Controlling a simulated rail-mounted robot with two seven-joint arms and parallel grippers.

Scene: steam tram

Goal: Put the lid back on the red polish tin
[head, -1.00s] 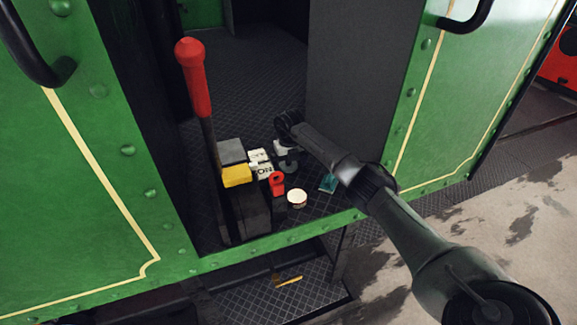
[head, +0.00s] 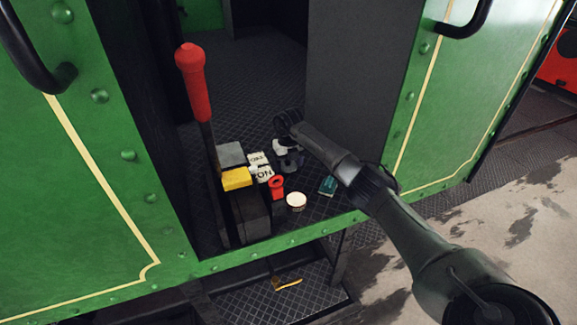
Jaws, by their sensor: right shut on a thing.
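A small round tin (head: 296,201) with a pale cream top stands on the dark tread-plate floor near the cab's front edge. Its side is mostly hidden from this angle, and no lid shows on it. My right gripper (head: 288,159) points down above the floor, behind and slightly left of the tin and apart from it. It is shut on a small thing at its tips. That thing is too dark and small to make out, so I cannot tell if it is the lid. My left gripper is out of view.
A tall red-handled lever (head: 194,85) rises at left. A yellow block (head: 237,178), white lettered boxes (head: 262,173) and a red ringed piece (head: 276,187) crowd left of the tin. A teal item (head: 328,186) lies right. Green cab panels flank the opening.

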